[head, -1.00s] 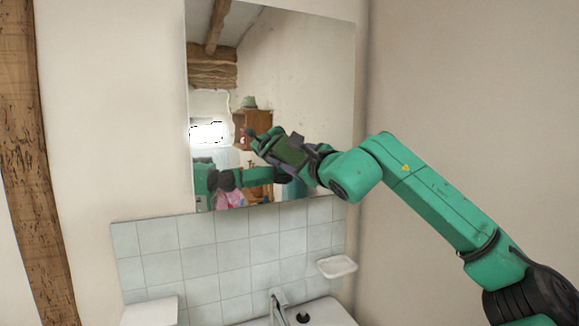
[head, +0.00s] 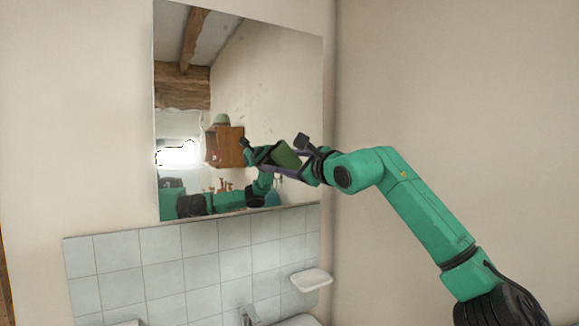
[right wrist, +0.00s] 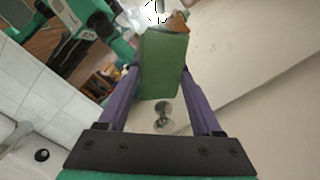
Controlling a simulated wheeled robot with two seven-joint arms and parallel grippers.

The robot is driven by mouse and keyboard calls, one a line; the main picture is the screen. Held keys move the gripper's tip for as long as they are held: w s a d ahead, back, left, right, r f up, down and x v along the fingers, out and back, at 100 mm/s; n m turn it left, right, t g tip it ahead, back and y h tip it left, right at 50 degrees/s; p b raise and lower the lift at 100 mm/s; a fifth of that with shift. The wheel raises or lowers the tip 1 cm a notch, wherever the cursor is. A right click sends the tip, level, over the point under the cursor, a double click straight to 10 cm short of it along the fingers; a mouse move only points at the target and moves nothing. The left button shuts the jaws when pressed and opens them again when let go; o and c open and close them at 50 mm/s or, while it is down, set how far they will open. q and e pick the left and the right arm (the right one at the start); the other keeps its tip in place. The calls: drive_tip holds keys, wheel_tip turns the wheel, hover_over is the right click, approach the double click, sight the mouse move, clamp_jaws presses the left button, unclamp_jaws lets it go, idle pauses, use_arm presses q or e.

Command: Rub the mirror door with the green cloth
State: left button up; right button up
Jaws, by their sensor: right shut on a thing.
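The mirror door (head: 270,70) hangs on the wall above the tiles and reflects the room and my own arm. My right gripper (head: 285,157) is in front of the lower right part of the mirror. It is shut on the green cloth (head: 288,155), a small green block-like pad. In the right wrist view the cloth (right wrist: 163,65) sits between the two purple fingers. I cannot tell whether the cloth touches the glass. My left gripper is not in view, apart from possible reflections.
Pale tiles (head: 195,265) cover the wall below the mirror. A white soap dish (head: 311,279) juts out at the lower right, above the basin (head: 298,321) and its tap (head: 247,315). A side wall (head: 450,90) stands close on the right.

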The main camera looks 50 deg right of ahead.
sight(277, 162)
drive_tip(key=a, duration=0.1)
drive_tip(key=w+a+p, duration=0.1)
drive_tip(key=shift+a+r, duration=0.15)
drive_tip(key=shift+a, duration=0.15)
drive_tip(key=shift+w+a+p, duration=0.2)
drive_tip(key=shift+a+p, duration=0.1)
drive_tip(key=shift+a, duration=0.25)
drive_tip(key=shift+w+a+p, duration=0.25)
drive_tip(key=shift+a+p, duration=0.25)
drive_tip(key=shift+a, duration=0.2)
drive_tip(key=shift+w+a+p, duration=0.2)
drive_tip(key=shift+a+p, duration=0.25)
drive_tip(key=shift+a, duration=0.2)
drive_tip(key=shift+w+a, duration=0.15)
drive_tip(key=shift+a, duration=0.35)
drive_tip(key=shift+w+a+p, duration=0.2)
drive_tip(key=shift+a+p, duration=0.3)
drive_tip(key=shift+p, duration=0.1)
drive_tip(key=shift+w+a+p, duration=0.15)
drive_tip(key=shift+a+p, duration=0.3)
drive_tip(key=shift+p, duration=0.1)
drive_tip(key=shift+w+a, duration=0.15)
drive_tip(key=shift+a, duration=0.3)
drive_tip(key=shift+w+a+p, duration=0.15)
drive_tip(key=shift+a+p, duration=0.15)
drive_tip(key=shift+a, duration=0.1)
drive_tip(key=shift+f+b, duration=0.3)
drive_tip(key=shift+b, duration=0.1)
drive_tip(key=b+v, duration=0.7)
drive_tip(key=v, duration=0.2)
